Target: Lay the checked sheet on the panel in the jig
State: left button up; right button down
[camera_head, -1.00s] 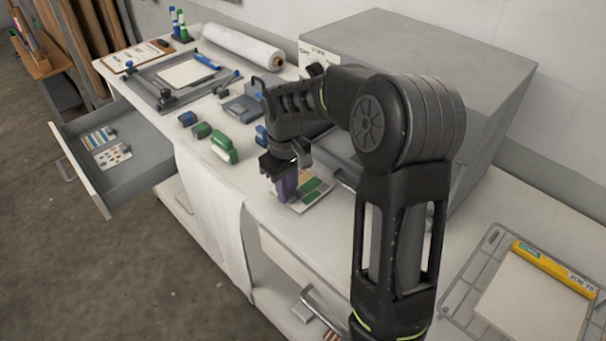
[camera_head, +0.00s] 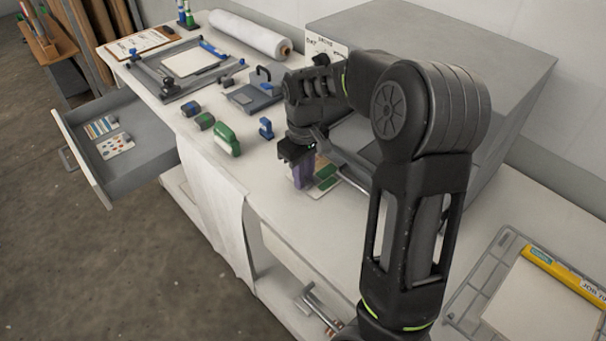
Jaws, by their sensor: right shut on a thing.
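My right gripper (camera_head: 298,152) points down over the worktop, shut on an upright purple block (camera_head: 302,174). A sheet with green, white and brown checks (camera_head: 326,183) shows just behind and to the right of the block, partly hidden by it. I cannot tell whether the sheet is attached to the block or clear of the worktop. The jig (camera_head: 167,88) is a grey frame at the far left of the worktop. A pale panel (camera_head: 189,62) lies in it, with a blue item at its right edge. My left gripper is not in view.
Green (camera_head: 226,139) and blue (camera_head: 266,128) blocks stand left of my gripper. A large grey press (camera_head: 430,55) is behind my arm. An open drawer (camera_head: 120,142) holds striped and dotted sheets. A wire rack (camera_head: 480,285) with a yellow-edged board is at right.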

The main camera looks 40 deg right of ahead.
jog(key=c, duration=1.3)
grip_release()
jog(key=shift+a, duration=0.1)
jog(key=shift+c, duration=0.2)
notch_tip(320, 180, up, 12)
jog(key=b, duration=0.1)
jog(key=shift+r, duration=0.1)
